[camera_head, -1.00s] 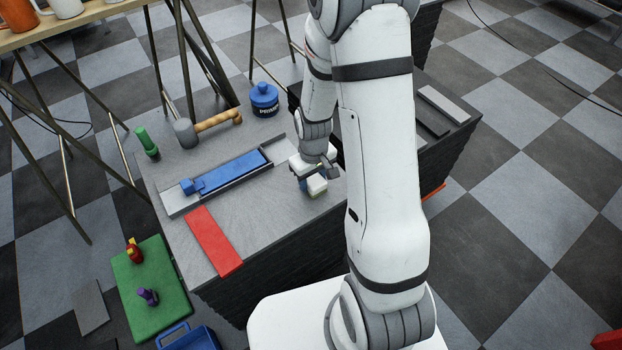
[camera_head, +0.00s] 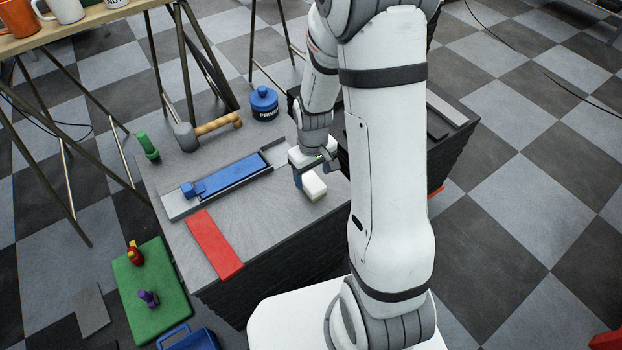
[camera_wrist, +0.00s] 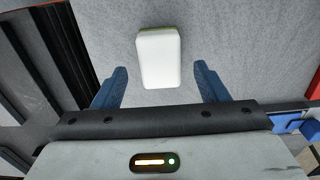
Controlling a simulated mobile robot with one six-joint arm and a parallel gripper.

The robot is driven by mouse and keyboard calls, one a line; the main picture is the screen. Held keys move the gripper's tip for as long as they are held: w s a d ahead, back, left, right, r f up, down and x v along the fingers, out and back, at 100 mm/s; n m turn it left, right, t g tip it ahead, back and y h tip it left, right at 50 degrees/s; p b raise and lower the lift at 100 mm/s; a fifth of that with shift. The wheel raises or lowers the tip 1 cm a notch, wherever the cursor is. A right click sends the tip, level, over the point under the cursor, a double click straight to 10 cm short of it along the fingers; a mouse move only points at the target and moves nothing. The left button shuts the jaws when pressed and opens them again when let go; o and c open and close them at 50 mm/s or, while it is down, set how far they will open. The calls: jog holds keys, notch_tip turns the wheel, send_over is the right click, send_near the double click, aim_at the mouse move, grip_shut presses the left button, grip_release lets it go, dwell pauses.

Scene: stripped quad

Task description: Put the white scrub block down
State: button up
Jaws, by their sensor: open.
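The white scrub block (camera_head: 313,186) lies on the grey table top (camera_head: 270,215), near its right side. It is a small white block with rounded edges. My gripper (camera_head: 312,180) is just above and behind it. In the wrist view the block (camera_wrist: 160,56) sits between and slightly beyond the two blue fingertips of my gripper (camera_wrist: 160,80). The fingers are spread wide, with a clear gap on each side of the block. A thin yellowish-green edge shows at the block's far end.
A red strip (camera_head: 214,245) and a grey tray (camera_head: 268,156) with a blue tool (camera_head: 228,176) lie left of the block. Bare table surrounds the block.

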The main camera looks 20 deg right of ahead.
notch_tip(320, 180, up, 8)
jog(key=f+p, duration=0.1)
notch_tip(320, 180, up, 8)
jog(key=f+m, duration=0.1)
send_over(312, 181)
jog(key=s, duration=0.4)
jog(key=s+r+m+t, duration=0.1)
jog(key=s+r+m, duration=0.1)
jog(key=s+r, duration=0.6)
jog(key=shift+s+a+m+t, duration=0.15)
jog(key=shift+s+m+t, duration=0.15)
jog(key=shift+s, duration=0.65)
